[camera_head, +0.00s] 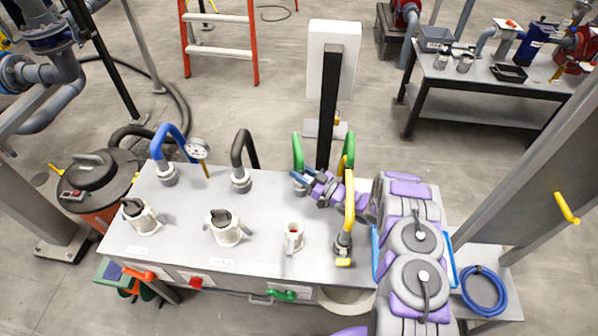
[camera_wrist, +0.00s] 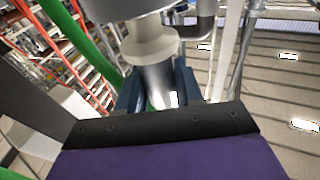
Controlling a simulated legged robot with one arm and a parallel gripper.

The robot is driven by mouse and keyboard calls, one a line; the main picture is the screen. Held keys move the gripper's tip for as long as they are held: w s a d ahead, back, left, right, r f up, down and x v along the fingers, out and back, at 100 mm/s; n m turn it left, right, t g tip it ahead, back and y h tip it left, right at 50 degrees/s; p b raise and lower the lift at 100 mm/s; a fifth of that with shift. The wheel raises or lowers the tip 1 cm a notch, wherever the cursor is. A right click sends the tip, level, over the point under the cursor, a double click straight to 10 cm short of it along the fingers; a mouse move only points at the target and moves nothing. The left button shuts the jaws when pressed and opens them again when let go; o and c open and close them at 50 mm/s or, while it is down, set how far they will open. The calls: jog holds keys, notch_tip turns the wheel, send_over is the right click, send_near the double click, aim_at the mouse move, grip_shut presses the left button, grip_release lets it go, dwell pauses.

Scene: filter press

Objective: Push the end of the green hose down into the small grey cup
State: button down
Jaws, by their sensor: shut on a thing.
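The green hose (camera_head: 298,150) arches up at the back of the grey bench, with its lower end beside my gripper. My gripper (camera_head: 301,179) reaches in from the right. In the wrist view its two blue fingers (camera_wrist: 158,92) are shut on the hose's metal end fitting (camera_wrist: 158,75), which has a pale collar. Green hose also shows at the left there (camera_wrist: 72,30). A small pale grey cup (camera_head: 293,238) with a reddish-brown inside stands on the bench, nearer the front edge than the gripper and apart from it. The fitting's lower tip is hard to make out.
A yellow hose (camera_head: 349,205) stands right of the cup, close to my arm. Two larger cups with dark tops (camera_head: 228,230) stand to the left, with a black hose (camera_head: 241,150) and a blue hose (camera_head: 168,145) behind. The bench top between gripper and cup looks clear.

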jog(key=c, duration=0.7)
grip_release()
jog(key=shift+o, duration=0.2)
jog(key=shift+s+f, duration=0.1)
jog(key=shift+f, duration=0.05)
